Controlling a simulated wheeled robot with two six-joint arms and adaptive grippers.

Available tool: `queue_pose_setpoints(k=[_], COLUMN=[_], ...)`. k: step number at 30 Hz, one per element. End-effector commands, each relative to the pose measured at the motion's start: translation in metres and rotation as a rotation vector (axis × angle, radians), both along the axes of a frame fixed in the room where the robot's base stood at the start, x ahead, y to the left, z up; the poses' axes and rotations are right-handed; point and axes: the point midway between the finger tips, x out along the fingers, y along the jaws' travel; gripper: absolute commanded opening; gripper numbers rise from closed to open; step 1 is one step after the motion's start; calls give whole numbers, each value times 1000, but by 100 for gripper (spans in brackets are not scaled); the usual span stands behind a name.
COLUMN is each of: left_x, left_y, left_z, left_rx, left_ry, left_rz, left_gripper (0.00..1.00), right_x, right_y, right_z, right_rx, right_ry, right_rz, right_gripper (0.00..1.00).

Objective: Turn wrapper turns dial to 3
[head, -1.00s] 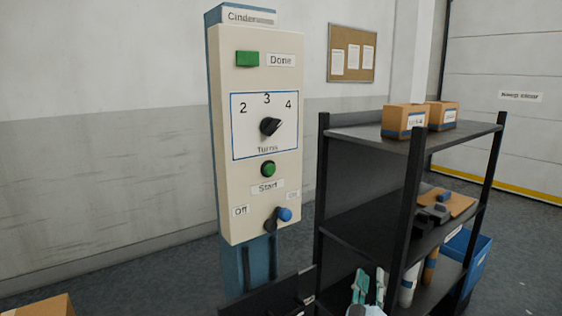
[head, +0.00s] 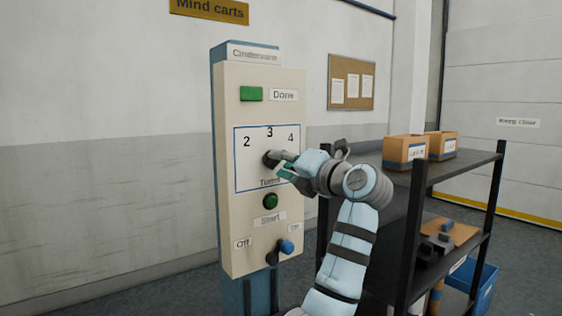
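The control panel (head: 231,205) is a cream box on a blue post, with a black turns dial (head: 268,159) below the numbers 2, 3 and 4.
A green Done light (head: 251,94) is above the dial and a green Start button (head: 270,201) below it. An Off/On switch with a blue knob (head: 287,246) is lower down. A black shelf (head: 470,166) with boxes (head: 404,151) stands close on the right.

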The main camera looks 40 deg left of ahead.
Motion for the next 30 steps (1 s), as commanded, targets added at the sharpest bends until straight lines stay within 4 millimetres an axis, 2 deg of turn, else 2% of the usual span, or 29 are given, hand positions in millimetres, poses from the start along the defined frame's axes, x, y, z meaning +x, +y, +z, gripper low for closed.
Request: queue_pose_setpoints(k=[3,11,18,30], left_x=[3,4,3,4], left_y=[10,12,11,11], left_z=[0,0,0,0], left_rx=[0,0,0,-10], left_ry=[-1,-1,-1,-34], left_rz=[1,-1,-1,0], left_gripper=[32,32,0,0], right_x=[0,0,0,0], right_y=[0,0,0,0], right_z=[1,1,1,4], right_rx=[0,0,0,0], right_ry=[0,0,0,0], right_rz=[0,0,0,0], right_gripper=[35,35,35,35])
